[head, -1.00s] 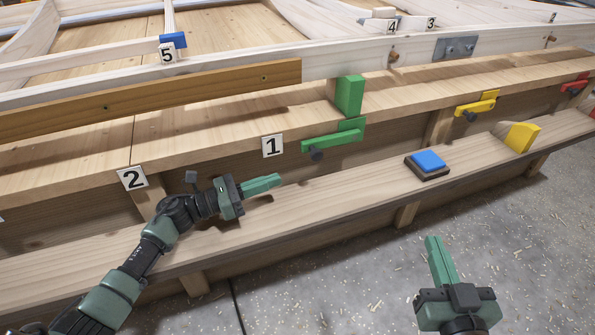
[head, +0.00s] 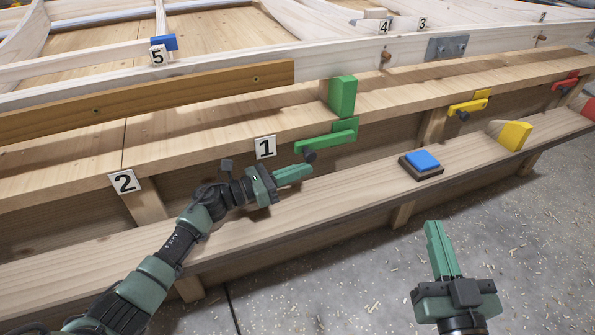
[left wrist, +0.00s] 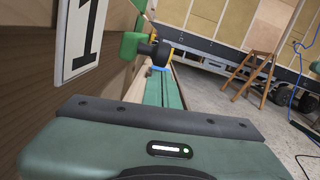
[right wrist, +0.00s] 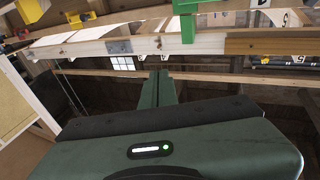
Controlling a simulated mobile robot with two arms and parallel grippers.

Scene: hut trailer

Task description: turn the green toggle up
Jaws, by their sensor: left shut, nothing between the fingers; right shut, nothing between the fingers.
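The green toggle (head: 327,138) is mounted on the front face of the bench beam, right of the number 1 plate. Its lever lies nearly level, with a dark knob (head: 309,155) at its left end. A green block (head: 342,97) stands on the ledge above it. My left gripper (head: 308,170) is shut and empty, its fingertips just below the dark knob. In the left wrist view the fingers (left wrist: 163,88) point toward the knob (left wrist: 155,50); I cannot tell whether they touch. My right gripper (head: 432,226) is shut and empty, over the floor in front of the lower shelf.
A blue button (head: 423,160) on a dark base sits on the lower shelf, right of the toggle. A yellow toggle (head: 468,106), a yellow block (head: 514,135) and a red toggle (head: 565,81) are further right. The floor in front is open.

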